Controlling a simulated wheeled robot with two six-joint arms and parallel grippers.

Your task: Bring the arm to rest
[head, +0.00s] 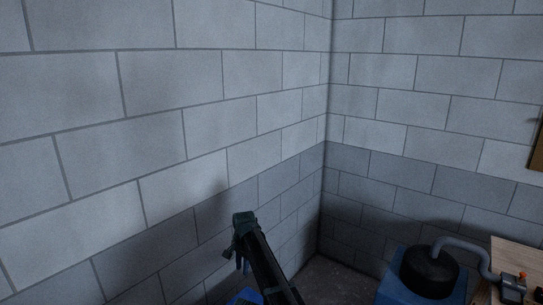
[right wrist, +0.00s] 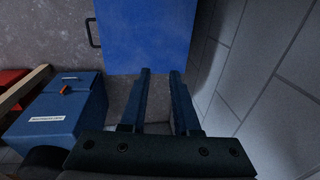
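My right arm reaches up from the bottom middle of the head view, close to the left block wall. My right gripper (head: 242,265) is at its end, with the fingers pointing down. In the right wrist view the two dark fingers (right wrist: 160,72) stand apart with nothing between them. A flat blue surface (right wrist: 145,35) with a black handle on its left side shows beyond the fingertips; I cannot tell how far off it is. My left gripper is in neither view.
Block walls (head: 190,90) meet in a corner. At the lower right, a black rounded tank (head: 428,272) with a grey pipe sits on a blue base, beside a wooden top (head: 517,257). The wrist view shows a labelled blue box (right wrist: 60,112) at left and bare floor (right wrist: 45,30).

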